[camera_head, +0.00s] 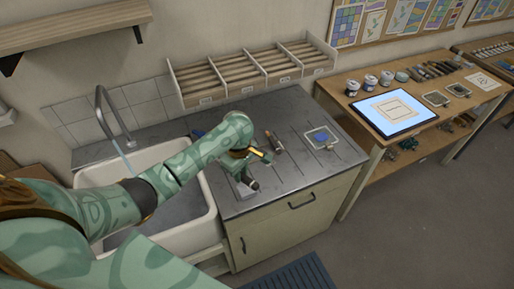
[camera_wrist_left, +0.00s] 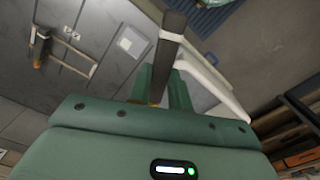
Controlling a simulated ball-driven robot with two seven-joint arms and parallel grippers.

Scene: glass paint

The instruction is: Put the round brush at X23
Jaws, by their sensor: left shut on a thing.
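My left gripper (camera_head: 244,172) is over the front of the grey counter, to the right of the sink. In the left wrist view its green fingers (camera_wrist_left: 162,90) are shut on a dark, thick-handled tool with a pale band, seemingly the round brush (camera_wrist_left: 170,42). In the head view the brush (camera_head: 251,184) shows only as a small dark end below the gripper. Another dark tool (camera_head: 274,142) lies on the counter just beyond, and it also shows in the wrist view (camera_wrist_left: 39,46). A wall rack (camera_head: 247,72) with several compartments has small labels, too small to read. My right gripper is not in view.
The white sink (camera_head: 208,222) with its tap (camera_head: 104,112) lies left of the counter. A small tray with a blue thing (camera_head: 322,138) is at the counter's right. Farther right, a wooden table (camera_head: 394,142) holds a lit screen (camera_head: 394,110), jars and brushes.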

